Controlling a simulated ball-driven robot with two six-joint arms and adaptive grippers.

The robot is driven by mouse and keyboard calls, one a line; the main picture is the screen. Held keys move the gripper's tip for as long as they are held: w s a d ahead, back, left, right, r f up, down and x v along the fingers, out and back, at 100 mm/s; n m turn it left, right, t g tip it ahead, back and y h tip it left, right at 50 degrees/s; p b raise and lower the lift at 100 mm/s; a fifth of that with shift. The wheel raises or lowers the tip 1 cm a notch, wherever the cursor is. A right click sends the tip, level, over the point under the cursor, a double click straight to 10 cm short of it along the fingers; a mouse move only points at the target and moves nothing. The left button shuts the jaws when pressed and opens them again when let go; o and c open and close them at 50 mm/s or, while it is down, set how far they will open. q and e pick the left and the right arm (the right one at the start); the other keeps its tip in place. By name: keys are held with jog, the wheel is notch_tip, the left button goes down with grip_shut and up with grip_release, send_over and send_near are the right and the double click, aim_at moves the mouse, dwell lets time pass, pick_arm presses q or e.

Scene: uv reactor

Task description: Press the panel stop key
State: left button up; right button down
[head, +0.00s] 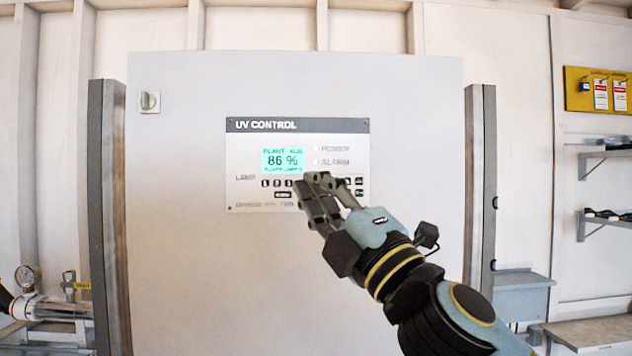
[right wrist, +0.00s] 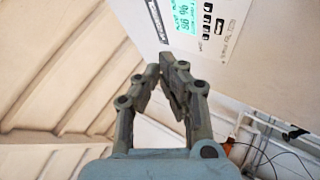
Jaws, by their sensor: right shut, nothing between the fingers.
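The UV control panel (head: 255,200) is a light plate with a dark title strip, on the front of a grey cabinet. Its lit display (head: 283,161) reads 86 %. Small black keys (head: 278,183) sit below the display, and more keys (head: 358,181) show right of my gripper. Their marks are too small to read, so I cannot tell which is the stop key. My right gripper (head: 318,182) is shut and empty, in front of the panel's lower middle, hiding part of it. In the right wrist view the fingertips (right wrist: 165,68) appear apart from the panel (right wrist: 205,30). My left gripper is out of view.
The cabinet door (head: 220,280) is flat and clear around the panel, with a knob (head: 150,101) at upper left. Grey posts (head: 480,190) flank it. A gauge and pipe (head: 50,308) stand at lower left. A yellow tag board (head: 598,90) and shelves are at right.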

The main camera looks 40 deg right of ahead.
jog(key=w+d+b, duration=0.1)
jog(key=w+d, duration=0.3)
jog(key=w, duration=0.3)
jog(key=shift+d+b, duration=0.2)
jog(key=shift+b, duration=0.1)
dwell(1.2)
jog(key=shift+w+d, duration=0.15)
jog(key=shift+w, duration=0.15)
jog(key=shift+w+d, duration=0.1)
jog(key=shift+w, duration=0.1)
dwell(0.6)
jog(key=shift+s+a, duration=0.35)
jog(key=shift+s, duration=0.25)
jog(key=shift+s+a+p, duration=0.15)
jog(key=shift+s+a, duration=0.3)
jog(key=shift+s, duration=0.25)
jog(key=shift+s+a+p, duration=0.1)
jog(key=shift+s+a, duration=0.35)
jog(key=shift+s, duration=0.3)
jog(key=shift+s+a+p, duration=0.15)
jog(key=shift+s+a, duration=0.3)
jog(key=shift+s, duration=0.25)
